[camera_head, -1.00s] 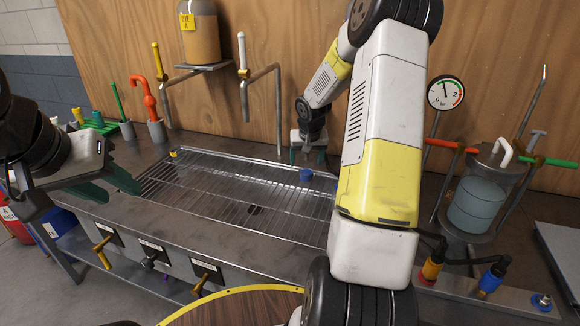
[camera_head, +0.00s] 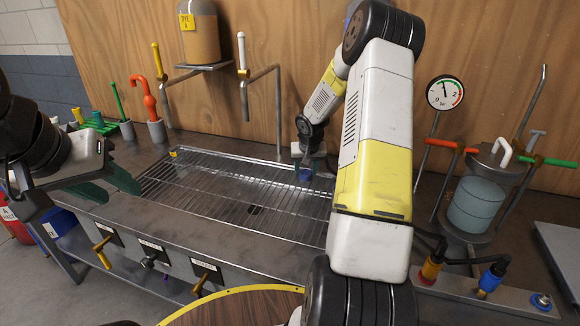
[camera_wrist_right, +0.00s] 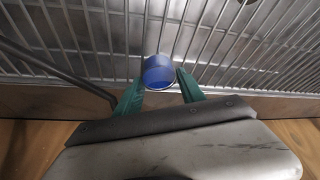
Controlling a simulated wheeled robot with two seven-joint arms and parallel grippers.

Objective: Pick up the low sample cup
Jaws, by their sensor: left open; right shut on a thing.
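The low sample cup (camera_head: 305,175) is small and blue, at the back right of the wire rack. In the right wrist view the cup (camera_wrist_right: 158,73) is between the two green fingertips. My right gripper (camera_wrist_right: 160,90) is shut on it, and the gripper (camera_head: 308,168) also shows in the head view, reaching down at the rack's far edge. Whether the cup touches the rack is hard to tell. My left gripper (camera_head: 108,184) is open and empty, left of the rack, with green fingers.
The wire rack (camera_head: 215,195) is otherwise clear. Bent pipes (camera_head: 279,110) rise behind it. A dye tank (camera_head: 200,40) sits on a shelf above. A pressure gauge (camera_head: 445,92) and a clear vessel (camera_head: 475,203) stand at the right. Valve handles (camera_head: 205,280) line the front.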

